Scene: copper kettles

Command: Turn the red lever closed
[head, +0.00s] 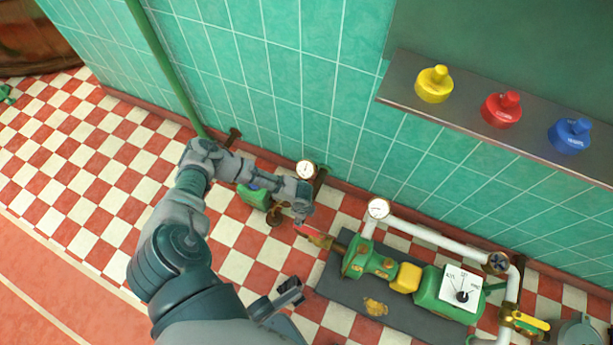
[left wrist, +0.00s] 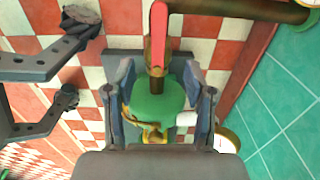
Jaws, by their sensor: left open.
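The red lever (head: 308,231) sits on the pipe left of the green pump, just below my left gripper (head: 301,208) in the head view. In the left wrist view the red lever (left wrist: 158,36) points up the picture, beyond my left fingertips. My left gripper (left wrist: 160,78) is open, with one finger on each side of a green rounded body (left wrist: 158,100) below the lever. I cannot tell whether the fingers touch it. My right gripper (head: 289,292) is low in the head view, empty. Its fingers (left wrist: 70,58) stand apart at the left of the wrist view.
The green pump (head: 437,292) on a dark base plate (head: 340,292) stands to the right, with white pipes (head: 430,234) behind. Gauges (head: 378,208) rise near the tiled wall. A shelf (head: 450,120) holds yellow, red and blue vessels.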

